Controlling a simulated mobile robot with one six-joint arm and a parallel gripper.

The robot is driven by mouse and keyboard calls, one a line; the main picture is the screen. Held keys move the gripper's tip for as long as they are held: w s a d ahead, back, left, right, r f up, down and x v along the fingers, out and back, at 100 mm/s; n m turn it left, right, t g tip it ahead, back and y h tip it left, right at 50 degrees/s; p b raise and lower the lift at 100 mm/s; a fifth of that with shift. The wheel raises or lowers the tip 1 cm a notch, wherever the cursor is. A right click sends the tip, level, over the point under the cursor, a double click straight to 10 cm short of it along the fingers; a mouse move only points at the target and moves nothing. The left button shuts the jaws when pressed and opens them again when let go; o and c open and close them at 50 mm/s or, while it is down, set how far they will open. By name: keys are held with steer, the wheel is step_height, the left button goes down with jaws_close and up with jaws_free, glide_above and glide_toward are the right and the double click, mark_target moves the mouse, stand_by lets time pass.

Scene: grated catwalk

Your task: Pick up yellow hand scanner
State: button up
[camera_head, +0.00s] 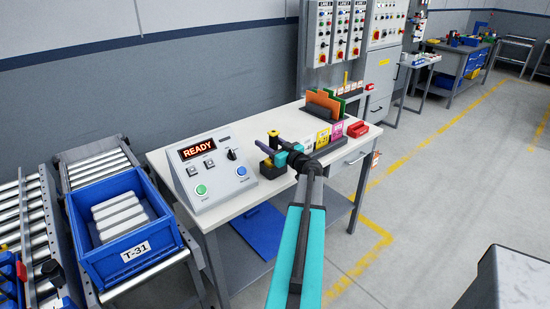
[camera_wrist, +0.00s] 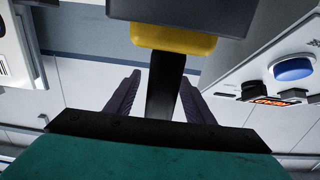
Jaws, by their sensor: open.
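The yellow hand scanner shows in the wrist view as a yellow part (camera_wrist: 172,40) with a black upright grip (camera_wrist: 163,88) against a dark block (camera_wrist: 190,14). In the head view, a small yellow-topped black piece (camera_head: 273,136) stands at the gripper, above a dark block on the white table; my gripper hides much of it. My gripper (camera_head: 267,152) is open and reaches over the table. Its two dark fingers (camera_wrist: 157,97) are on either side of the black grip in the wrist view, apart from each other. I cannot tell whether either finger touches it.
A grey control box (camera_head: 208,177) with a READY display stands left of the gripper on the white table (camera_head: 222,215). A blue tote (camera_head: 88,253) sits on rollers at left.

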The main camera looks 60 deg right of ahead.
jaws_close()
steer(key=shift+r, duration=0.1)
stand_by(0.3)
step_height(320, 180, up, 10)
steer(key=b, duration=0.2)
steer(key=shift+b, duration=0.4)
stand_by(0.7)
